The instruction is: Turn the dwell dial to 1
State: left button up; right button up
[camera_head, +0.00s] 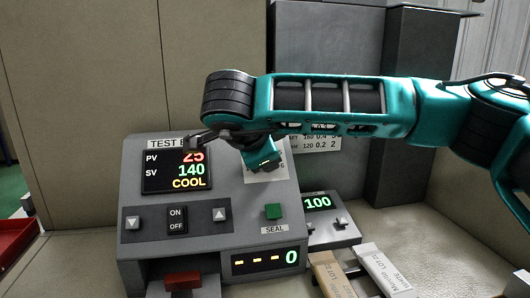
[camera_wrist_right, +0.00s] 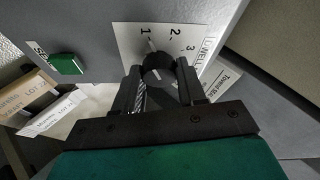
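The dwell dial (camera_wrist_right: 158,72) is a round black knob on a white plate marked 1, 2, 3 in the right wrist view. Its white pointer line points towards the 1. My right gripper (camera_wrist_right: 159,68) has one finger on each side of the knob, with what look like narrow gaps; contact cannot be made out. In the head view my right arm comes in from the right and hides the knob; only part of its white plate (camera_head: 270,172) shows. My left gripper is not in view.
The grey machine has a display (camera_head: 177,170) reading 25, 140 and COOL. A green SEAL button (camera_head: 273,211) sits below the dial plate. A counter (camera_head: 265,260) shows 0. A small unit (camera_head: 330,220) reading 100 and labelled boxes (camera_head: 385,270) stand to the right.

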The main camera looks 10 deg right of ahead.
jog(key=o, duration=0.4)
jog(key=shift+o, duration=0.2)
jog(key=v, duration=1.3)
jog(key=shift+f, duration=0.1)
